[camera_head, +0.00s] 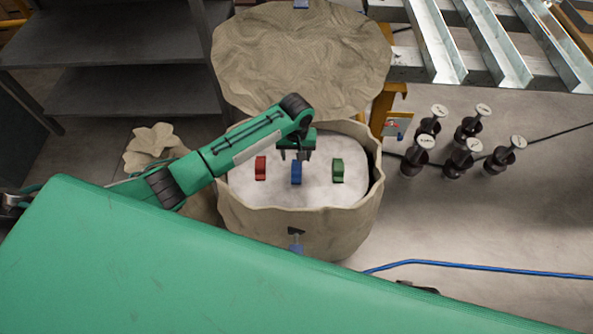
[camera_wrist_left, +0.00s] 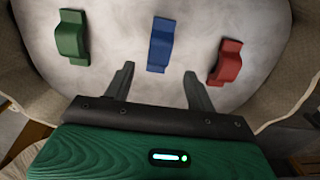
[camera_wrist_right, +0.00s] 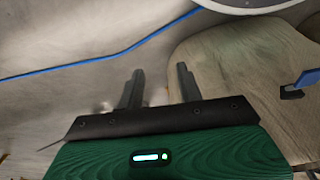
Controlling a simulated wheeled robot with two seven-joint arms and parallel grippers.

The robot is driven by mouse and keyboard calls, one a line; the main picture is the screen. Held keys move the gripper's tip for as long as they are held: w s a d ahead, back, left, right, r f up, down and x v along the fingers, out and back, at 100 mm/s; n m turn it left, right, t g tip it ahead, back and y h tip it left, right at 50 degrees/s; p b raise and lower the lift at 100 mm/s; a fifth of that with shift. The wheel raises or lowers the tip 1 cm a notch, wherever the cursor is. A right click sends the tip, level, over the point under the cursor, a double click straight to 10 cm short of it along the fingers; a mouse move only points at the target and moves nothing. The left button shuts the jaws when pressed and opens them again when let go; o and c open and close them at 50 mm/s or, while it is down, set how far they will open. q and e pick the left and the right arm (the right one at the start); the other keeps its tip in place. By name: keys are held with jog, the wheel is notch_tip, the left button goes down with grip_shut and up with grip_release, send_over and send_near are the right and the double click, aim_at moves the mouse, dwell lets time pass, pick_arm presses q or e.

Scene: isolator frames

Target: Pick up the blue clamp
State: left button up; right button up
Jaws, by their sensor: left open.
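The blue clamp (camera_head: 296,172) lies on the white surface (camera_head: 262,196) inside the beige round container, between a red clamp (camera_head: 260,168) and a green clamp (camera_head: 338,170). My left gripper (camera_head: 298,156) is over the white surface near the far end of the blue clamp. In the left wrist view the blue clamp (camera_wrist_left: 160,46) is ahead of the open fingers of my left gripper (camera_wrist_left: 158,82), apart from them. The red clamp (camera_wrist_left: 227,62) is to its right and the green clamp (camera_wrist_left: 73,38) to its left. My right gripper (camera_wrist_right: 160,82) is open and empty.
The beige container (camera_head: 300,225) has a raised wall around the clamps. A beige lid-like cover (camera_head: 300,60) is behind it. Several black posts (camera_head: 460,150) stand at right. A blue cable (camera_head: 470,268) runs along the floor. Grey shelves (camera_head: 110,50) stand at back left.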

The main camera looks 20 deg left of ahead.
aim_at(297, 167)
pick_arm(q)
jog(key=f, duration=0.4)
jog(key=f+b, duration=0.1)
jog(key=f, duration=0.1)
jog(key=shift+s+d, duration=0.15)
jog(key=shift+s, duration=0.1)
jog(key=shift+f, duration=0.45)
jog(key=c, duration=1.2)
pick_arm(e)
jog(key=shift+w+r, duration=0.25)
jog(key=shift+r, duration=0.95)
pick_arm(q)
jog(key=shift+r, duration=0.1)
